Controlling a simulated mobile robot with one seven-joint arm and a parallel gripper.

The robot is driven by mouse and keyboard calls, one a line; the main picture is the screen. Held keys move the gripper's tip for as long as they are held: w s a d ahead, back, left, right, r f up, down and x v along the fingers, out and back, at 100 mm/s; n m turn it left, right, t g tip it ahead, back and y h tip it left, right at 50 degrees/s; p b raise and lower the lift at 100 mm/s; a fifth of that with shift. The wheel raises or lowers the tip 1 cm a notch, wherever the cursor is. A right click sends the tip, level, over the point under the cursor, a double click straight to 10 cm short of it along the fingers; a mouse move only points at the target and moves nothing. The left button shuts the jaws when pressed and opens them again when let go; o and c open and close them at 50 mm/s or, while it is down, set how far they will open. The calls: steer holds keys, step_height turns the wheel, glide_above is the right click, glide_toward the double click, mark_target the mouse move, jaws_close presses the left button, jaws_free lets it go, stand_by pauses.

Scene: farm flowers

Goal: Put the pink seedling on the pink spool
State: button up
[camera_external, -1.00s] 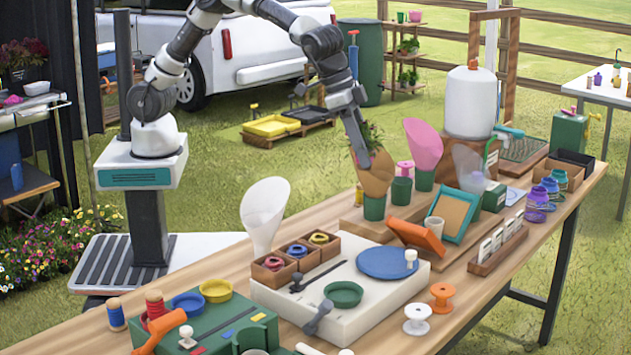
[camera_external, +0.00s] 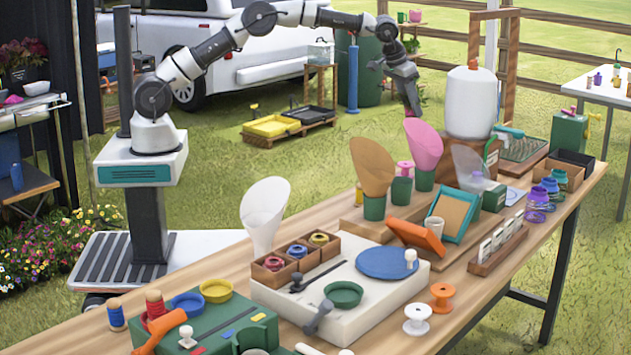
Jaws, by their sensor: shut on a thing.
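The pink spool (camera_external: 404,167) sits upright on a green pot, between the brown paper cone (camera_external: 373,165) and the pink paper cone (camera_external: 423,145). My gripper (camera_external: 415,111) is shut, pointing down, raised above and behind the pink cone. A small patch of green leaves (camera_external: 423,97) shows beside its fingers; it seems to be part of the seedling in its grasp, but it is small and mostly hidden. I cannot make out any pink on it. The gripper is well clear of the spool.
A white tank (camera_external: 469,100) stands right of the cones. A clear cone (camera_external: 468,163) and a tilted teal frame (camera_external: 459,215) are close to the spool. An orange spool (camera_external: 442,297) and a white spool (camera_external: 417,319) stand at the table's front.

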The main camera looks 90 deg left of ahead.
steer(key=a, duration=0.4)
glide_above(411, 163)
steer(key=s, duration=0.2)
step_height(411, 163, down, 10)
steer(key=shift+w+d+f, duration=0.1)
steer(key=shift+f, duration=1.2)
steer(key=shift+d+f, duration=0.1)
steer(key=shift+f, duration=1.2)
steer(key=shift+b, duration=0.3)
steer(key=shift+f, duration=0.15)
steer(key=o, duration=1)
